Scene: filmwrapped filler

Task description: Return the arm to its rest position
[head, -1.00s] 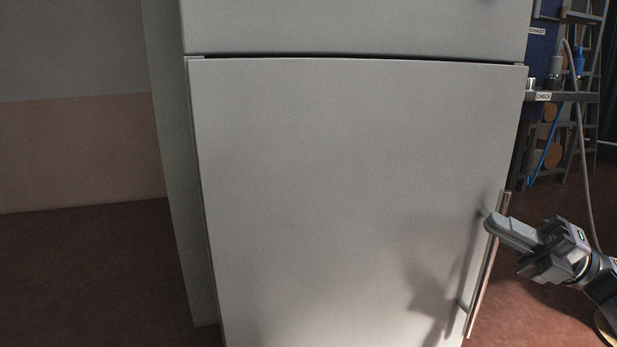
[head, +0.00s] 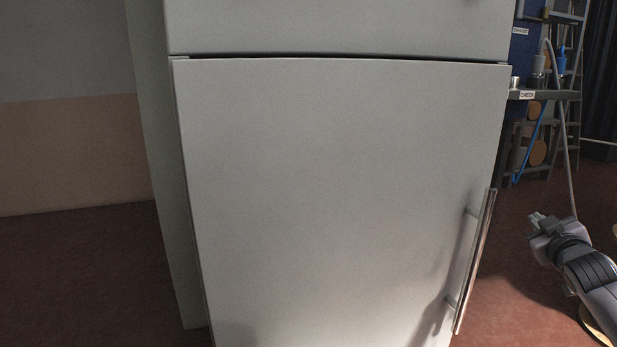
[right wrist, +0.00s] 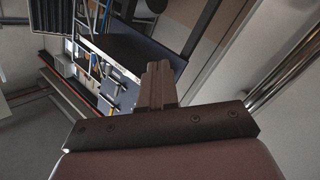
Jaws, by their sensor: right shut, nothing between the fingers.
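My right gripper (head: 537,219) is at the right of the head view, to the right of the fridge door's handle and apart from it. Its fingers also show in the right wrist view (right wrist: 158,82), shut together with nothing between them. The fridge (head: 330,180) has a large pale lower door, which looks closed. The vertical metal handle (head: 474,262) is on the door's right side, with nothing holding it. A metal bar, seemingly the handle, shows at the upper right of the right wrist view (right wrist: 290,75). My left gripper is not in view.
A metal shelf (head: 545,95) with a "CHECK" label, bottles and a hanging hose stands behind, at the right. A ladder-like frame is beside it. Reddish floor (head: 520,310) is open between the fridge and my right arm. A two-tone wall (head: 70,150) is at the left.

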